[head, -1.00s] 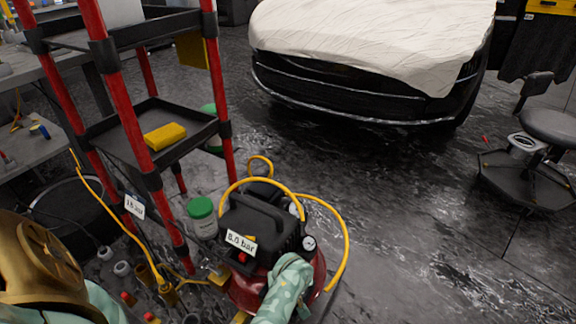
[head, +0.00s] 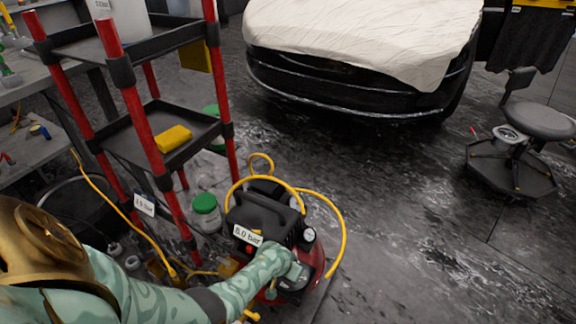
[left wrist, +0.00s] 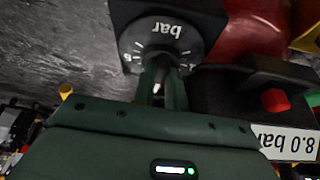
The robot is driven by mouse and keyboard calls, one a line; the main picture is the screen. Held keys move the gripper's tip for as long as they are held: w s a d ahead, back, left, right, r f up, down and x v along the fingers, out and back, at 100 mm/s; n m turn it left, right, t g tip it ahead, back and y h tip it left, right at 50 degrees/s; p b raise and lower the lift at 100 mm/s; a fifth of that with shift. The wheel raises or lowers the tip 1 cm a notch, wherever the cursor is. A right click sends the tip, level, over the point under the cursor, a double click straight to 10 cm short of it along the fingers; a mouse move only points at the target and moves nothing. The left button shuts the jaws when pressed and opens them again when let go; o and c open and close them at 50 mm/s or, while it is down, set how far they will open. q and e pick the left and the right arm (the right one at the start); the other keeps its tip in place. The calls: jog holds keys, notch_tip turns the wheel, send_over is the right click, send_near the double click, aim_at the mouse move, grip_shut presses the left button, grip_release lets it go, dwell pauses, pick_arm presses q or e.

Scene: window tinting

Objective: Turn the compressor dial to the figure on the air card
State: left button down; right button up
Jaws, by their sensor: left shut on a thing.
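The red and black compressor (head: 268,212) stands on the floor, right of the shelf cart. My left gripper (head: 294,272) reaches its front from the left. In the left wrist view the dark round dial (left wrist: 165,36), marked "bar" upside down, is at the top, and my left gripper's fingers (left wrist: 162,84) are shut on its knob. The fingers hide part of the scale, and I cannot read the setting. A white card (head: 247,235) on the compressor reads 8.0 bar; it also shows upside down in the left wrist view (left wrist: 290,141). My right gripper is not in view.
Another white card (head: 145,204) hangs on the cart's red post, its figure unclear; one more (head: 102,4) is cut off above. A yellow hose (head: 340,225) loops around the compressor. A green-lidded jar (head: 206,212) stands beside it.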

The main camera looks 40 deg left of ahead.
pick_arm(q)
jog(key=shift+a+m+h, duration=0.25)
jog(key=shift+m+h, duration=0.25)
jog(key=shift+m, duration=1.1)
jog(key=c, duration=1.4)
grip_release()
jog(key=shift+c, duration=0.2)
